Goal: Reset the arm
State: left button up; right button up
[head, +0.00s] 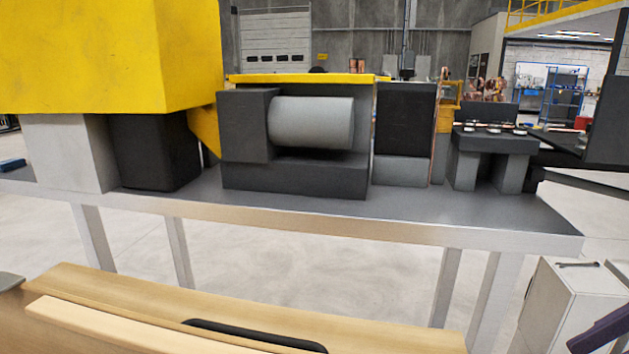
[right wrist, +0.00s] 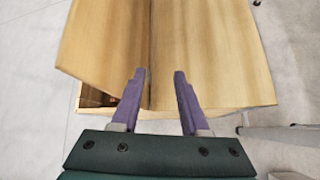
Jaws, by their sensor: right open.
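My right gripper (right wrist: 161,73) is open in the right wrist view. Its two purple fingers are apart with nothing between them. A dark opening with something reddish inside shows at the box's left side. In the head view a purple part of my right arm or gripper shows at the lower right corner. My left gripper is not in view.
A grey workbench (head: 480,212) carries a machine with a grey cylinder (head: 312,122) and yellow parts. A fixture (head: 482,140) stands on its right end. A wooden surface (head: 120,290) with a black handle lies in front. A white cabinet (head: 565,305) stands at lower right.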

jog(key=s+d+f+n+g+h, duration=0.1)
jog(key=s+d+f+n+h, duration=0.1)
jog(key=s+f+n+h, duration=0.5)
jog(key=s+d+f+n+h, duration=0.1)
jog(key=s+d+n+h, duration=0.3)
jog(key=n, duration=0.8)
jog(key=s+a+r+n+t+h, duration=0.2)
jog(key=s+a+r+n+t, duration=0.3)
jog(key=a+n, duration=0.45)
jog(key=a+m+g+y, duration=0.2)
jog(key=a+m+y, duration=0.1)
jog(key=a, duration=0.5)
notch_tip(320, 180, up, 38)
jog(key=p, duration=3.8)
jog(key=shift+a+r, duration=0.15)
jog(key=shift+a, duration=0.05)
